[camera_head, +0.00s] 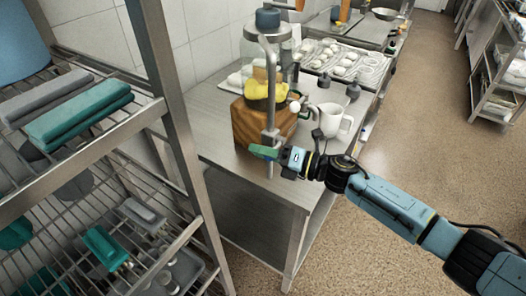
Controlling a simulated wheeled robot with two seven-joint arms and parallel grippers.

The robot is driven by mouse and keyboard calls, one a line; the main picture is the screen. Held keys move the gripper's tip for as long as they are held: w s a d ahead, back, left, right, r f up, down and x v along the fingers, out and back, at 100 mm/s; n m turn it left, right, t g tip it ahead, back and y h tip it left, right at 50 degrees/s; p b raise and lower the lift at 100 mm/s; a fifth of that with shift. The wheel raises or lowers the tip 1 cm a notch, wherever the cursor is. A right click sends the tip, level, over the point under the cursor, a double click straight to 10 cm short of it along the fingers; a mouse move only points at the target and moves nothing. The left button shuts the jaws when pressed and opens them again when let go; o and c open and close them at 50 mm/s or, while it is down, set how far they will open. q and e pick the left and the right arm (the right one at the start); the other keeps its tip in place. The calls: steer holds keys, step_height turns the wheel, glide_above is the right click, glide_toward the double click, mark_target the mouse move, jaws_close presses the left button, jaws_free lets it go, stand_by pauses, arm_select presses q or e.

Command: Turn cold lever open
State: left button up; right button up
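My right arm comes in from the right, and my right gripper (290,160) is at the front of a drink dispenser with a wooden base (246,126). The dispenser has a metal post (270,118) in front and something yellow (262,90) in its upper part. A green piece (263,151) sits just left of the gripper tip, beside the post. I cannot tell whether it is a lever, or whether the gripper touches it. No lever is clearly marked as cold. The gripper's fingers are too small and overlapped to read. My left gripper is out of view.
A white mug (333,121) stands behind my gripper on the steel table (215,130). Trays of white items (345,63) lie behind it. A wire shelf (60,160) with folded green and grey cloths (80,118) fills the left. Speckled floor (420,120) is open on the right.

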jaws_close()
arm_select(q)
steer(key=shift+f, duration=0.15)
